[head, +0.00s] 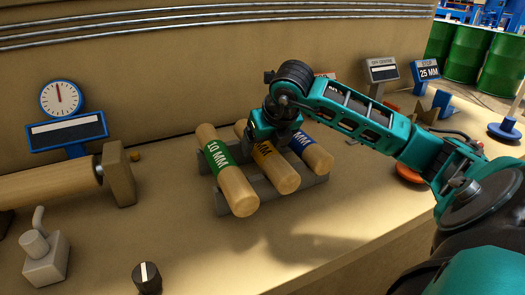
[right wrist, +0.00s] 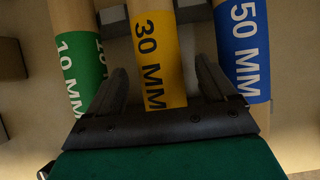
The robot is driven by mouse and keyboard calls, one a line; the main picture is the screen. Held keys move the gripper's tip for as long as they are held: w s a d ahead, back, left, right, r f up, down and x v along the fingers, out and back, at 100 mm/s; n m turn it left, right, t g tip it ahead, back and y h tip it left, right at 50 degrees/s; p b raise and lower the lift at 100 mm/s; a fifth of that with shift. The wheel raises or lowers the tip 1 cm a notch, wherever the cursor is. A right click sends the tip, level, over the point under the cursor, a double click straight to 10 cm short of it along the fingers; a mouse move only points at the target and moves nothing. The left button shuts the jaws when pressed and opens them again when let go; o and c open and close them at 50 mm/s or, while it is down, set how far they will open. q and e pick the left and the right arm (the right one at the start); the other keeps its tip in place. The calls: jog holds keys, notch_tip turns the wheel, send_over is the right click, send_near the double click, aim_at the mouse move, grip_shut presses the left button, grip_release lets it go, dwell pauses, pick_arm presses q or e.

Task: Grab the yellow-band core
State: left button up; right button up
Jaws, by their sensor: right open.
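The yellow-band core (head: 278,172) is a wooden cylinder lying in the middle of a grey rack (head: 317,187). Its yellow band, marked 30 MM, shows clearly in the right wrist view (right wrist: 158,58). My right gripper (head: 268,138) is over this core in the head view and covers part of its band. In the right wrist view the open fingers (right wrist: 162,82) stand on either side of the yellow band, the left finger near the green core and the right one near the blue core. I cannot tell how far above the core they are. My left gripper is not in view.
The green-band 10 MM core (head: 230,175) lies close on the left and the blue-band 50 MM core (head: 308,150) close on the right. A dial gauge (head: 62,98), a grey clamp-like part (head: 43,258) and a black knob (head: 147,277) are farther left. Bench front is clear.

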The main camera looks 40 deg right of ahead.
jog(key=shift+x, duration=1)
jog(key=shift+r, duration=0.1)
jog(key=c, duration=1.3)
